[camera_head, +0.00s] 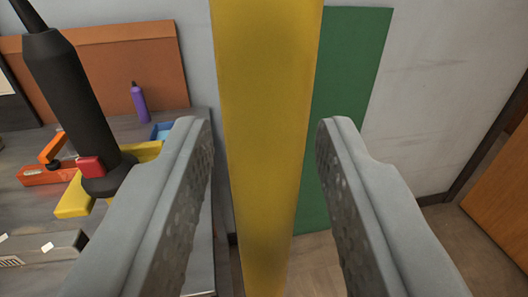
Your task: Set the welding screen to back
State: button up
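A green panel (345,95), which looks like the welding screen, stands upright just right of centre. A broad yellow upright post (265,130) runs top to bottom through the middle, along the panel's left side, and looks like part of its frame. My gripper (265,125) is open, with one finger on each side of the post in the picture. A narrow gap shows between the left finger and the post, and a smaller one on the right. I cannot tell whether the post lies between the fingertips or just beyond them.
At left a grey workbench (25,200) holds a black torch-like tool (68,95), an orange-red clamp (48,174), yellow pieces (73,200) and a purple bottle (139,102). A pale wall (445,90) is behind. An orange-brown door or panel (505,205) stands at right, with bare floor (450,240) before it.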

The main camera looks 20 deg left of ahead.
grip_shut()
jog(key=s+a+x, duration=0.1)
jog(key=a+x, duration=0.1)
jog(key=x, duration=1)
jog(key=s+a+x, duration=0.1)
jog(key=a+x, duration=0.1)
jog(key=x, duration=1)
jog(key=shift+w+a, duration=0.4)
jog(key=shift+r, duration=0.15)
grip_release()
jog(key=shift+w+a, duration=0.1)
